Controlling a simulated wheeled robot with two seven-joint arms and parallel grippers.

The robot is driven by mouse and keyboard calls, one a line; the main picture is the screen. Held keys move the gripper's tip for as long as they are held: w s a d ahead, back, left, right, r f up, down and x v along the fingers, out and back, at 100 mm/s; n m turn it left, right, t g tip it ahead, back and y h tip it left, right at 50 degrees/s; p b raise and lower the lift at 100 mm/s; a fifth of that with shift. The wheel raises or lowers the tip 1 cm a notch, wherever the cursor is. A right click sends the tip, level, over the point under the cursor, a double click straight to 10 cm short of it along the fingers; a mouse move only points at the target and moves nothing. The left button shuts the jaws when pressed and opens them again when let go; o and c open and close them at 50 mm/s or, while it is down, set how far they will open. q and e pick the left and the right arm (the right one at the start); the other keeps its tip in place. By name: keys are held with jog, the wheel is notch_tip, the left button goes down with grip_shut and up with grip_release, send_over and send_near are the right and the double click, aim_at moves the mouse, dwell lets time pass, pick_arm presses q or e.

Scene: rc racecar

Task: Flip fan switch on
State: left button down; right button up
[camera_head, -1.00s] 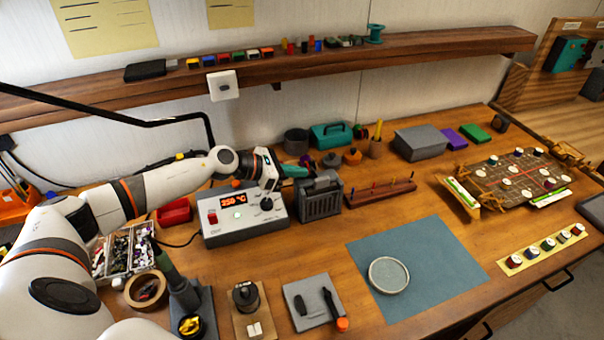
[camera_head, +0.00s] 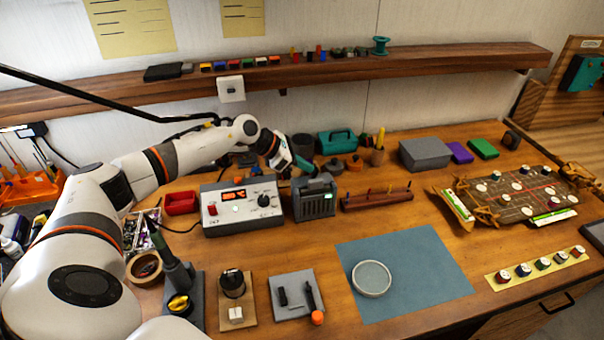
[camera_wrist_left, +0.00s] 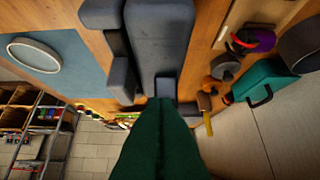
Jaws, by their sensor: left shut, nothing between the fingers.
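The fan is a dark grey box with a grille (camera_head: 314,204), standing on the bench right of the soldering station. A small green spot shows on the right of its front. My left gripper (camera_head: 307,170) is at its top back edge, with green fingers shut and empty. In the left wrist view the fingers (camera_wrist_left: 160,102) point at the grey fan body (camera_wrist_left: 158,45), and a small grey block, perhaps the switch (camera_wrist_left: 165,87), lies right at the tips. I cannot tell whether they touch. My right gripper is out of view.
The soldering station (camera_head: 241,210) stands close on the left and a wooden rack with pegs (camera_head: 376,200) on the right. A teal toolbox (camera_head: 337,141) and small pots are behind. The blue mat (camera_head: 420,265) in front holds only a round dish (camera_head: 371,279).

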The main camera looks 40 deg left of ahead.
pick_arm(q)
jog(key=shift+s+a+f, duration=0.15)
jog(key=shift+a+f, duration=0.25)
jog(key=shift+a, duration=0.3)
jog(key=shift+r, duration=0.25)
jog(key=shift+d+r+p, duration=0.3)
jog(key=shift+r+p, duration=0.05)
jog(key=shift+r, duration=0.3)
jog(key=shift+a, duration=0.1)
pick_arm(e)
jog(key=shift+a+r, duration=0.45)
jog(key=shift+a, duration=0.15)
